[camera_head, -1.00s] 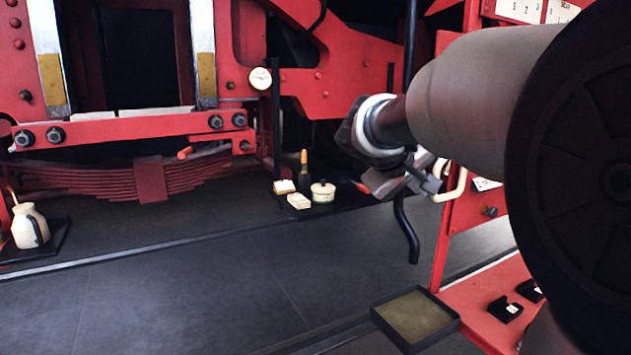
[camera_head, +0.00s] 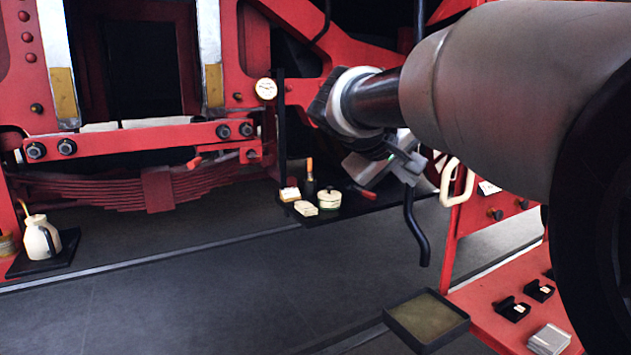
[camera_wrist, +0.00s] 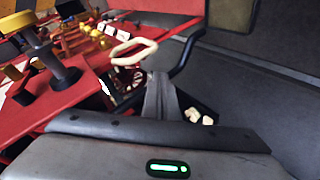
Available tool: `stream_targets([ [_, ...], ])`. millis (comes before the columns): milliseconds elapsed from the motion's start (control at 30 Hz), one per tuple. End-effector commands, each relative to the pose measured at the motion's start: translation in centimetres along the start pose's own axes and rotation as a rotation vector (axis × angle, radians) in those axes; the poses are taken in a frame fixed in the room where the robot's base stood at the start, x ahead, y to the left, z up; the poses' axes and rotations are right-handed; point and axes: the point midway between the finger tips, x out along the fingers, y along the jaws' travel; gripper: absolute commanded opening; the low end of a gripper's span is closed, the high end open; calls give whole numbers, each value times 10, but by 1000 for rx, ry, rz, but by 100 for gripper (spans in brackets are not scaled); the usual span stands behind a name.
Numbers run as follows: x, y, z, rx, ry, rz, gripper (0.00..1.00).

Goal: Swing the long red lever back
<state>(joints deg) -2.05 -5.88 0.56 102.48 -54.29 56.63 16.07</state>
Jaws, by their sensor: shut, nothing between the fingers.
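I cannot clearly pick out the long red lever. A short red rod end (camera_head: 195,162) sticks out by the leaf spring in the head view, but I cannot tell if it belongs to the lever. My gripper (camera_head: 412,168) is in front of the red framework, left of a cream loop handle (camera_head: 457,180). In the wrist view my gripper's fingers (camera_wrist: 161,92) are together and hold nothing. The cream loop handle (camera_wrist: 134,52) lies just beyond them there. My forearm covers the right of the head view.
A dark bent pipe (camera_head: 416,235) hangs below my gripper. A low mat holds a lidded pot (camera_head: 329,199) and a small red-tipped item (camera_head: 368,194). A shallow tray (camera_head: 428,319) stands beside a red bench (camera_head: 490,290). The dark floor at centre left is clear.

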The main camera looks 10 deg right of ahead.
Motion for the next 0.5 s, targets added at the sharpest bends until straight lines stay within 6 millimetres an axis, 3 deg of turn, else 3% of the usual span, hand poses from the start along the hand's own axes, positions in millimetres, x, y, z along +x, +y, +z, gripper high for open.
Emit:
stream_targets([
  [200,-26,5,-3,0,1,-1,0],
  [500,-30,6,-3,0,0,-1,0],
])
